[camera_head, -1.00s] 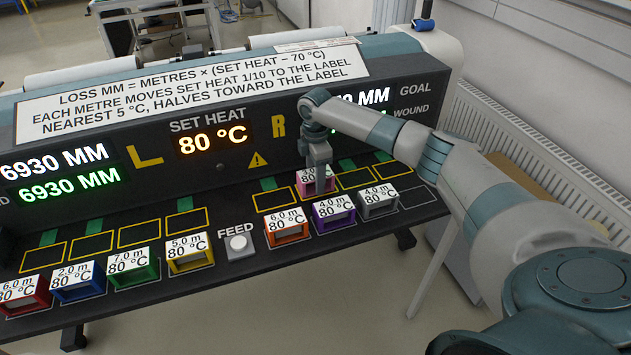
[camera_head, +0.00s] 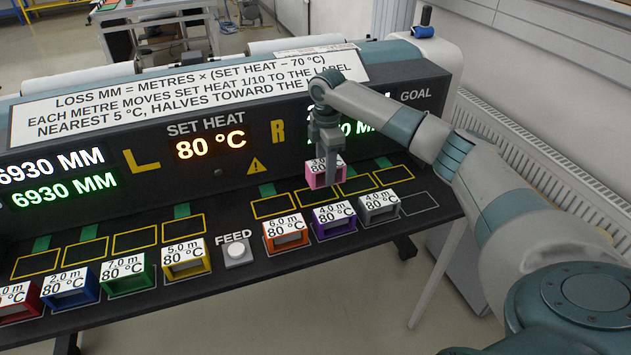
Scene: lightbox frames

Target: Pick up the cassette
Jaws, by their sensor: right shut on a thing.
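A pink cassette (camera_head: 316,180) with a white label, partly covered by the gripper, is held by my right gripper (camera_head: 328,174). The gripper points down and is shut on it. The cassette appears raised a little above the yellow-outlined slots of the console's right half. Other cassettes stand in the front row: orange (camera_head: 286,241), purple (camera_head: 333,226), grey (camera_head: 380,213), yellow (camera_head: 186,264), green (camera_head: 127,283), blue (camera_head: 71,293) and red (camera_head: 20,310). My left gripper is not in view.
The dark console (camera_head: 330,255) has empty yellow-outlined slots behind the front row. The FEED button (camera_head: 236,251) sits between the yellow and orange cassettes. An empty front slot (camera_head: 419,204) lies right of the grey one. A radiator (camera_head: 530,160) is at the right wall.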

